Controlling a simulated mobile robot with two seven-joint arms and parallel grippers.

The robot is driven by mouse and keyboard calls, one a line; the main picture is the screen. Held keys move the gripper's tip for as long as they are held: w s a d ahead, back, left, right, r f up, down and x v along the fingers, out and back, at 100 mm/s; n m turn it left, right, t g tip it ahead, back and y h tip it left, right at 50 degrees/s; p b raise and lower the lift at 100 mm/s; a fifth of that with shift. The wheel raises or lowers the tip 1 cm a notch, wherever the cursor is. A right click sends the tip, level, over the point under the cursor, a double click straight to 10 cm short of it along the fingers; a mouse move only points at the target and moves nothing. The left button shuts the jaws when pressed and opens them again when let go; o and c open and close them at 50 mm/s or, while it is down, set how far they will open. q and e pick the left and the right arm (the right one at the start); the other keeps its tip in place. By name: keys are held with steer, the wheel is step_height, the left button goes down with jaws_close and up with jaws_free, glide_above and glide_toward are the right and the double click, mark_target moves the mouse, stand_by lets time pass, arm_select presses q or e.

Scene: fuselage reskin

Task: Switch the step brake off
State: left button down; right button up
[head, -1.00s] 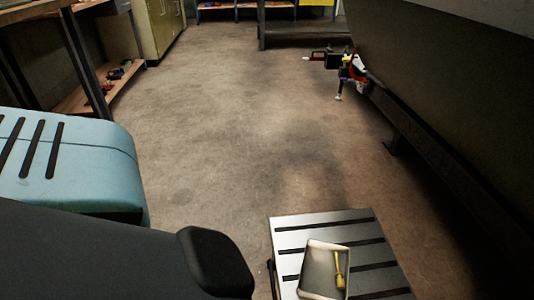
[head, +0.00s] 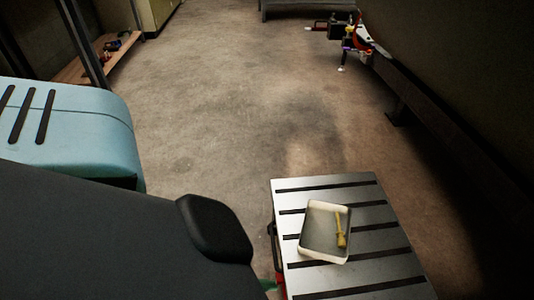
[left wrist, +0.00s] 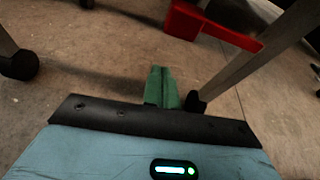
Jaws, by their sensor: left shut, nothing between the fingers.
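The step (head: 362,196), a low platform with a slatted metal top, stands at the bottom right of the head view. A small piece of its red brake lever (head: 281,291) shows at its left edge. In the left wrist view the red lever (left wrist: 205,24) is larger, beside a grey step leg (left wrist: 255,62). My left gripper (left wrist: 162,72) has green fingers shut together with nothing between them. It is apart from the red lever in that picture. In the head view only a bit of my left gripper (head: 268,285) shows, close to the red part. My right gripper is out of view.
A pale tray (head: 312,253) with a yellow-handled tool (head: 341,230) lies on the step. The dark fuselage side and a rail (head: 420,118) run along the right. A wooden shelf (head: 118,62) stands at the left. The middle floor is clear. Caster wheels (left wrist: 20,65) show in the wrist view.

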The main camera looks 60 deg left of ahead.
arm_select(q)
steer(key=p+v, duration=0.4)
steer(key=v, duration=0.6)
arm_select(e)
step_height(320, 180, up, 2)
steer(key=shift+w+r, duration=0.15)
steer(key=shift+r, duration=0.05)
arm_select(q)
steer(key=shift+s+d, duration=0.1)
steer(key=shift+d, duration=0.05)
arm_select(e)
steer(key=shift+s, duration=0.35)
arm_select(q)
steer(key=shift+r, duration=0.1)
